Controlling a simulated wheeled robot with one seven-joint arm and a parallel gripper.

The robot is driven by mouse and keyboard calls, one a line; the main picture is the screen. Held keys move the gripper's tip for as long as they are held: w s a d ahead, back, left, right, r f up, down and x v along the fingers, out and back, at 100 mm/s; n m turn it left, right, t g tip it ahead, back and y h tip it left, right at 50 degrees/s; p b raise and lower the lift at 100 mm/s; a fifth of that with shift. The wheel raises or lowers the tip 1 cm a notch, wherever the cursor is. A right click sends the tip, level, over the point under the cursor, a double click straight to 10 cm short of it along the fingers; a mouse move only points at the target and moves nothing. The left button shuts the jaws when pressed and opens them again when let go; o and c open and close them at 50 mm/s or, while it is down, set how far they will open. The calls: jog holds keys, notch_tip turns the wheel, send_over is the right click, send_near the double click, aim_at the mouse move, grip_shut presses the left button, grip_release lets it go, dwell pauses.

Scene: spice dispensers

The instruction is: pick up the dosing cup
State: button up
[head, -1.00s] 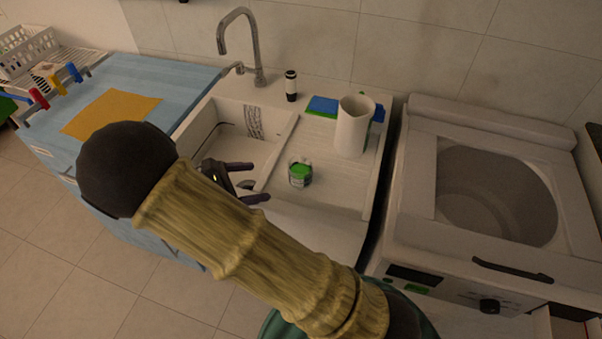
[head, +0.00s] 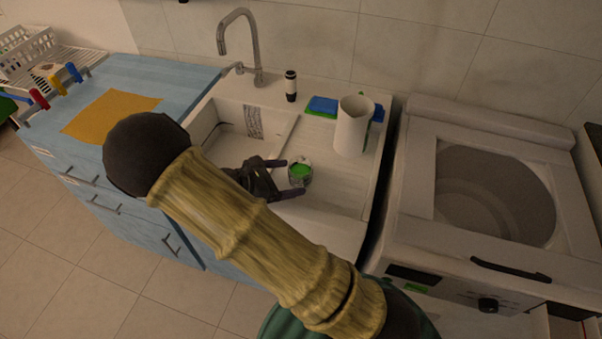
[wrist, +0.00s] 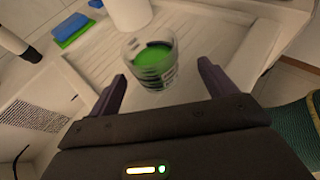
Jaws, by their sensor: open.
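The dosing cup (head: 300,173) is a small clear cup with dark markings and green inside. It stands upright on the ribbed drainboard of the sink unit. In the wrist view the cup (wrist: 150,62) is just beyond the fingertips, centred between them. My gripper (head: 289,177) is open, with its two dark purple fingers pointing toward the cup, one on either side of its near edge in the head view. In the wrist view my gripper (wrist: 162,72) is empty between the fingers.
A white pitcher (head: 353,127) stands behind the cup, by blue and green sponges (head: 322,105). A black-and-white bottle (head: 291,86) and faucet (head: 254,50) are at the back. The sink basin (head: 225,118) lies left. A machine with an open drum (head: 490,195) is right.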

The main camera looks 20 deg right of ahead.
jog(key=x, duration=0.5)
jog(key=shift+w+a+f, duration=0.1)
jog(key=shift+w+f, duration=0.05)
jog(key=shift+w, duration=0.1)
jog(key=c, duration=1.2)
notch_tip(320, 180, up, 18)
jog(key=p, duration=0.1)
dwell(1.1)
dwell(0.6)
